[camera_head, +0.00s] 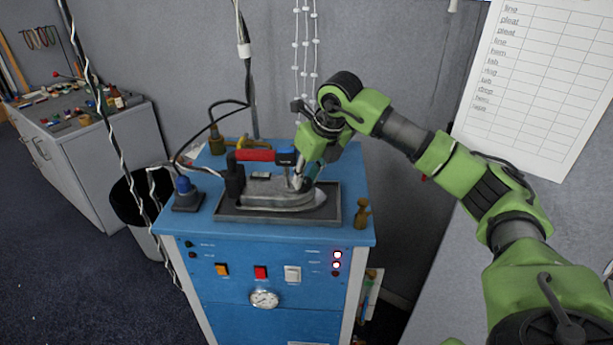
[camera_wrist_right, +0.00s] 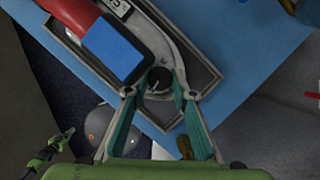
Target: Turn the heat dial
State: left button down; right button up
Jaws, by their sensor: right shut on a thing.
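The grey iron (camera_head: 272,197) lies flat in a dark tray (camera_head: 228,214) on the blue cabinet top. Its handle is red with a blue end, which also shows in the wrist view (camera_wrist_right: 115,48). The heat dial (camera_wrist_right: 159,80) is a small dark round knob with a light pointer line, on the iron's body near the blue handle end. My right gripper (camera_head: 298,181) reaches down onto the iron, and its teal fingers (camera_wrist_right: 156,87) are shut on the dial from both sides. In the head view the fingers hide the dial. My left gripper is not in view.
A blue-capped stand (camera_head: 187,194) is left of the tray, and a wooden peg-like piece (camera_head: 362,214) is at its right. A black cable hangs behind the iron.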

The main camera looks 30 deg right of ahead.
jog(key=o, duration=1.1)
jog(key=v, duration=1.2)
